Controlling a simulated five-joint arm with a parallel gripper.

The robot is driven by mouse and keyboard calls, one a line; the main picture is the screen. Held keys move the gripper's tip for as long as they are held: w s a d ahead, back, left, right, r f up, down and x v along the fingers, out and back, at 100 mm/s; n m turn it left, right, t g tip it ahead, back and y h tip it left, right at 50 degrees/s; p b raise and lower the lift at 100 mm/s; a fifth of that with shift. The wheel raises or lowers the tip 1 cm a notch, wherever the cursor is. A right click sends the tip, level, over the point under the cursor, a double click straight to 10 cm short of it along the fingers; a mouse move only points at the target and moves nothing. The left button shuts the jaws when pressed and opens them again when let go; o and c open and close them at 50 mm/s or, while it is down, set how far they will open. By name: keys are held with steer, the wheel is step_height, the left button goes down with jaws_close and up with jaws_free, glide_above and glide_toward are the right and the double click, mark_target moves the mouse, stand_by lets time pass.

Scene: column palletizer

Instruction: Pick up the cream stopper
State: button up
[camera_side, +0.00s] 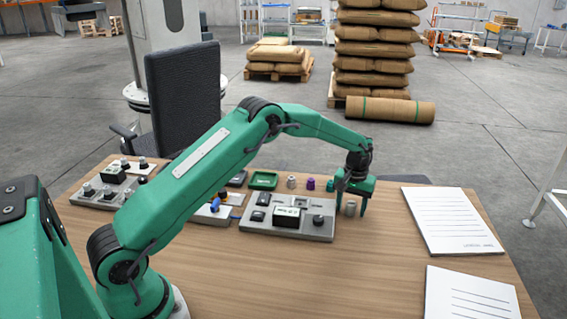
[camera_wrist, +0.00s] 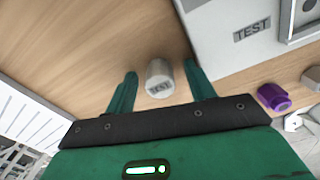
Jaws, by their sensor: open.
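A small pale cream-grey stopper (camera_side: 351,208) stands upright on the wooden table, to the right of the grey control panel. In the wrist view my gripper (camera_wrist: 160,72) is open, with a finger on each side of the stopper and a gap visible on both sides.
The grey control panel (camera_side: 262,227) lies just left of the gripper. A purple stopper (camera_side: 311,184) and another pale stopper (camera_side: 291,182) stand behind the panel, near a green tray (camera_side: 263,180). Papers (camera_side: 452,222) lie at the right. The table front of the gripper is clear.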

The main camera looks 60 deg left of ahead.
mark_target(353, 205)
stand_by(0.3)
steer(key=c, duration=1)
steer(key=shift+r, duration=0.75)
steer(key=r, duration=0.3)
steer(key=shift+s+d, duration=0.2)
steer(key=shift+d, duration=0.2)
steer(key=s+d+r, duration=0.1)
steer(key=d+r, duration=0.1)
steer(key=d, duration=0.1)
steer(key=s+d+r, duration=0.2)
steer(key=d, duration=0.1)
steer(key=s+d+r, duration=0.2)
steer(key=d, duration=0.1)
steer(key=shift+d+r, duration=0.25)
steer(key=shift+d, duration=0.05)
steer(key=shift+a, duration=0.15)
